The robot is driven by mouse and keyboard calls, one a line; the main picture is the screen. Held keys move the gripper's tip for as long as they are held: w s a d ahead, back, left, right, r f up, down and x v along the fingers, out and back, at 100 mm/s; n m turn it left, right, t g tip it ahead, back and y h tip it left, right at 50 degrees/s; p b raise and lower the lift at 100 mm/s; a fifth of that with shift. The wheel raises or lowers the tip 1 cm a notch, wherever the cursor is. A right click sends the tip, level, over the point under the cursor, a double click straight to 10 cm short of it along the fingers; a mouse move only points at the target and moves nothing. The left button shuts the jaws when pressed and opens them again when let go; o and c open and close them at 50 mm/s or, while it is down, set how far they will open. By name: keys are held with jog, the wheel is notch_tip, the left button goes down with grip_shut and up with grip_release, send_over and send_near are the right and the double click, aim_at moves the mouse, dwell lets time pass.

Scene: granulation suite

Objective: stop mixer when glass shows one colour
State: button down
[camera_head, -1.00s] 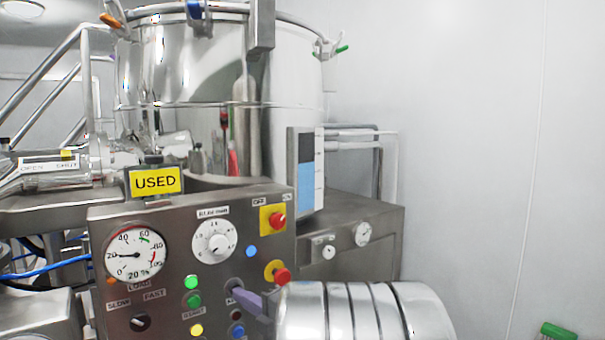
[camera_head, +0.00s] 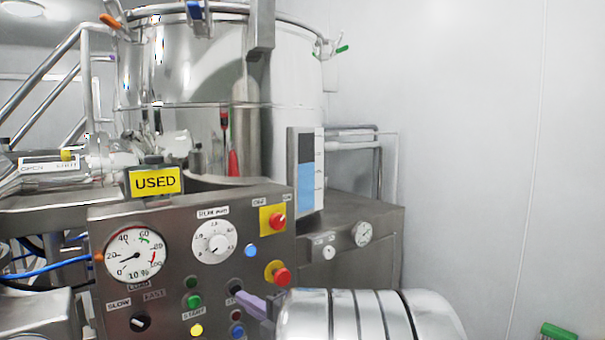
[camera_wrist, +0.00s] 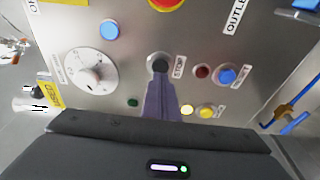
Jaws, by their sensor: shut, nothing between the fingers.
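The tall panel beside the mixer vessel (camera_head: 215,70), which seems to be the sight glass (camera_head: 305,185), shows a dark band above a blue band, with a white scale at its right. My gripper (camera_head: 240,295) is shut and empty, its purple fingertips at the black button on the control panel (camera_head: 160,225). In the wrist view the gripper (camera_wrist: 160,85) points at that black button (camera_wrist: 159,63), labelled STOP. The tips are at or just short of it; contact is unclear. The load dial (camera_head: 137,254) reads 10 %. The upper green lamp (camera_head: 191,282) looks dark.
Open space lies right, before the wall.

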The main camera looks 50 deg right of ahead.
jog(key=shift+s+a, duration=0.2)
jog(key=shift+s, duration=0.5)
jog(key=shift+s+a, duration=0.2)
jog(key=shift+s, duration=0.55)
jog(key=shift+s+a, duration=0.2)
jog(key=shift+s, duration=0.5)
jog(key=w+a+m+g+h, duration=0.2)
jog(key=a+m+g+h, duration=0.25)
jog(key=a+m, duration=0.4)
jog(key=s+a+f+m+g+y, duration=0.3)
jog(key=s+a, duration=0.5)
jog(key=a, duration=0.4)
jog(key=s+a+f+m+g+y, duration=0.3)
jog(key=s+a, duration=0.5)
jog(key=a, duration=0.3)
jog(key=shift+s+a+f+m+g, duration=0.15)
jog(key=shift+a+f+m+g, duration=0.3)
jog(key=shift+m+g, duration=0.65)
jog(key=shift+d, duration=0.15)
